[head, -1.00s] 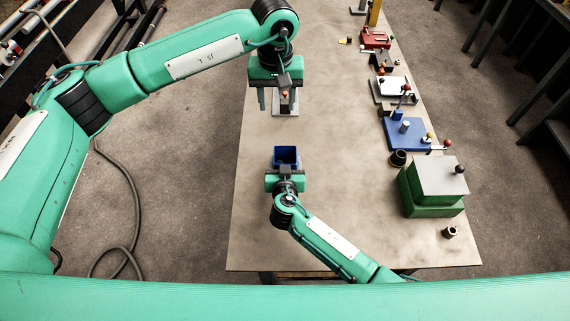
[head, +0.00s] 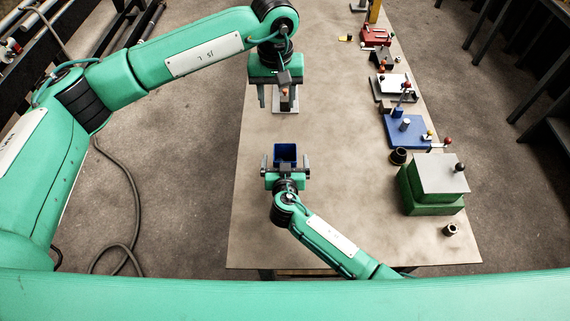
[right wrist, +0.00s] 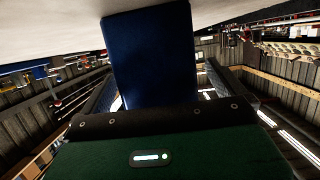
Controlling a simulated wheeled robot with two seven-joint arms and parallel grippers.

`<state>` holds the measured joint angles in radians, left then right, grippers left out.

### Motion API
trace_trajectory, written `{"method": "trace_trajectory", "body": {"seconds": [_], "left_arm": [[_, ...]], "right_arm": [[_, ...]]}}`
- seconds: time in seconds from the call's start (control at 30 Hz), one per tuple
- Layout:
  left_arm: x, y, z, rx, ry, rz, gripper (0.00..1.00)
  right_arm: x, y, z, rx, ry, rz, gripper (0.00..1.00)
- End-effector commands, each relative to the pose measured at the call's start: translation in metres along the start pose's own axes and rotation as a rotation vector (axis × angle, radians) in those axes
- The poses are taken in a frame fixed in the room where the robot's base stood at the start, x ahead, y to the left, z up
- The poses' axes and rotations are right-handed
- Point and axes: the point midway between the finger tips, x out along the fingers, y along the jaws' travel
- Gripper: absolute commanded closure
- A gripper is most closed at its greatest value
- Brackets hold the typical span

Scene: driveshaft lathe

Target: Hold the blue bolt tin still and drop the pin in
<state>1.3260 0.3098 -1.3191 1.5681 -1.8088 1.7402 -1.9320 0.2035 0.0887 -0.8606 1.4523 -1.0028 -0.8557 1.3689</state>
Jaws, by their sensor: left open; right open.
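The blue bolt tin (head: 286,151) stands open-topped on the table, close to my right gripper. My right gripper (head: 286,160) is open, with its fingers spread to either side of the tin and gaps between. In the right wrist view the blue wall of the tin (right wrist: 150,60) rises between the fingers. My left gripper (head: 276,97) is open, pointing down beyond the tin, over a grey block on a light plate (head: 285,106). A small orange spot (head: 285,92) shows near its fingers. I cannot make out the pin; the left gripper may hide it.
Along the table's right side stand a green box with a grey lid (head: 437,175), a blue fixture (head: 407,132), a black cup (head: 398,156), a small ring (head: 450,229) and a red fixture (head: 375,37). The table's (head: 340,160) middle is clear.

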Motion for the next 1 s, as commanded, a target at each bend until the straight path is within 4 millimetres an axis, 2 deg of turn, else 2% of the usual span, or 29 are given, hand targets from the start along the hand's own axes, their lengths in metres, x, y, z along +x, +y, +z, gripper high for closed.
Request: {"method": "trace_trajectory", "body": {"seconds": [1.0], "left_arm": [[0.001, 0.0, 0.0, 0.0, 0.0, 0.0, 0.51]], "right_arm": [[-0.055, 0.0, 0.011, 0.001, 0.001, 0.0, 0.0]]}}
